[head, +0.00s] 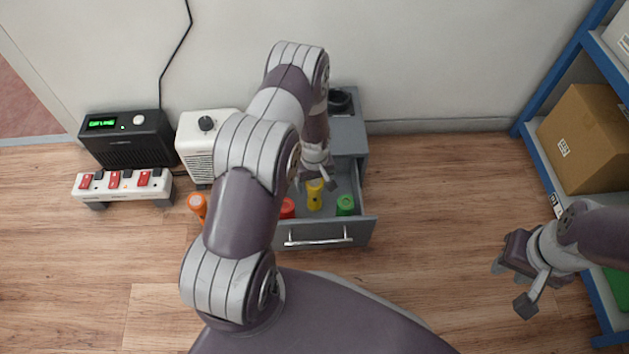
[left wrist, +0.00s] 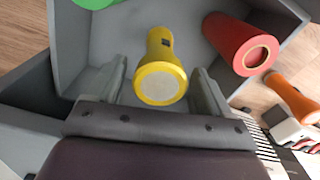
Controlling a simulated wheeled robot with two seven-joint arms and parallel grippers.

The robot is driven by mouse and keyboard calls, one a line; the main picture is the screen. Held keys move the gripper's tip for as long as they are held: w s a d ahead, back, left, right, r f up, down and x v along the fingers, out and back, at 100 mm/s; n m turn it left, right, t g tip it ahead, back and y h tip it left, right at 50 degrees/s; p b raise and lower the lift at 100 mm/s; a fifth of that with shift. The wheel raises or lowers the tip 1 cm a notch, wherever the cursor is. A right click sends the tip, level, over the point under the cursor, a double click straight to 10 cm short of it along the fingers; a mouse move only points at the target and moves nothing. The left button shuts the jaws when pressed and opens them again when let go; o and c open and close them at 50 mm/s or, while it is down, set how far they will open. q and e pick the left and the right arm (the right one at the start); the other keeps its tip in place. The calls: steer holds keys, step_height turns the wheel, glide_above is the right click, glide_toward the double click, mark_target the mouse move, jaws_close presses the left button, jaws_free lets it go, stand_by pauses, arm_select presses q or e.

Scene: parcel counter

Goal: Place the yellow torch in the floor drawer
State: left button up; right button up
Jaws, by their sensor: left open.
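The yellow torch (head: 314,197) is inside the open grey floor drawer (head: 355,231), between a red item and a green item. In the left wrist view the yellow torch (left wrist: 160,72) shows its round pale end towards the camera. My left gripper (head: 317,178) is over the drawer. In the left wrist view its two fingers (left wrist: 160,90) are open, one on each side of the torch, with gaps visible. Whether the torch rests on the drawer floor is hard to tell. My right gripper (head: 511,287) is open and empty, away to the right above the floor.
The red cylinder (head: 287,208) and green item (head: 345,205) share the drawer. An orange item (head: 198,205) stands on the floor left of it. A power strip (head: 122,184), black device (head: 128,140) and white heater (head: 197,155) are further left. Shelves with a box (head: 587,140) stand right.

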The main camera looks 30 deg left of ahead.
arm_select(q)
step_height(320, 180, up, 22)
steer(key=s+d+m+p, duration=0.1)
steer(key=d+m+p, duration=0.2)
steer(key=p, duration=0.4)
steer(key=s+d+r+m, duration=0.2)
steer(key=s+r+m, duration=0.1)
steer(key=s+r, duration=0.3)
steer(key=s+d+r+m+t, duration=0.1)
steer(key=s+d+r+m, duration=0.2)
steer(key=s+r, duration=0.4)
steer(key=shift+s+d+r, duration=0.25)
steer(key=shift+s+r, duration=0.05)
steer(key=shift+r, duration=0.15)
